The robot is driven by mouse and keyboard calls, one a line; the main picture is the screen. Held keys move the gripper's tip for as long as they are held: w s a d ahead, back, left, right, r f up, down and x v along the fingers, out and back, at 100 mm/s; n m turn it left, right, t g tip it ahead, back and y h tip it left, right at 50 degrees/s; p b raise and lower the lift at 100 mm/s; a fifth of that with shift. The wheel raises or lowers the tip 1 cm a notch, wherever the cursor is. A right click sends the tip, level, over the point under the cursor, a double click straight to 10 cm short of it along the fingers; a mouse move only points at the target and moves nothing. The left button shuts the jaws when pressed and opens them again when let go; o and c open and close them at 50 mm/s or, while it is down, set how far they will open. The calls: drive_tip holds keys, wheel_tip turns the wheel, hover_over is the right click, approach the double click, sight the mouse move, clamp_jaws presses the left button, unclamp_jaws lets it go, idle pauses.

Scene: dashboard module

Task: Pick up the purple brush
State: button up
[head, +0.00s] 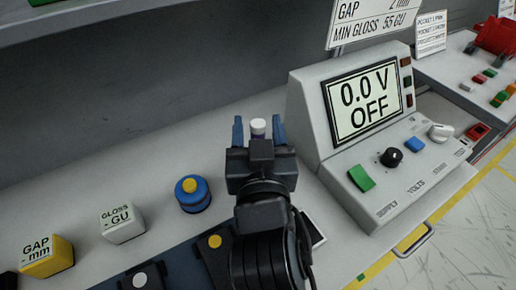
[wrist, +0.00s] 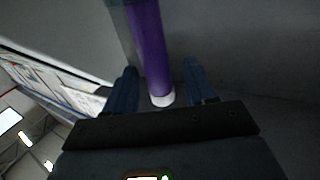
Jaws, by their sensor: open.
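The purple brush (wrist: 150,45) is a purple cylinder with a white end. In the wrist view it stretches from the top edge to between the two blue fingers of my gripper (wrist: 159,75), with a gap visible on each side.
A grey supply console (head: 310,120) reading "0.0 V OFF" stands close on the right. A blue pot with a yellow top (head: 192,195), a white gloss block (head: 122,222) and a yellow gap block (head: 46,256) stand at left. The bench behind them is mostly bare.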

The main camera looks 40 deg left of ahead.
drive_tip(key=shift+c, duration=0.5)
clamp_jaws()
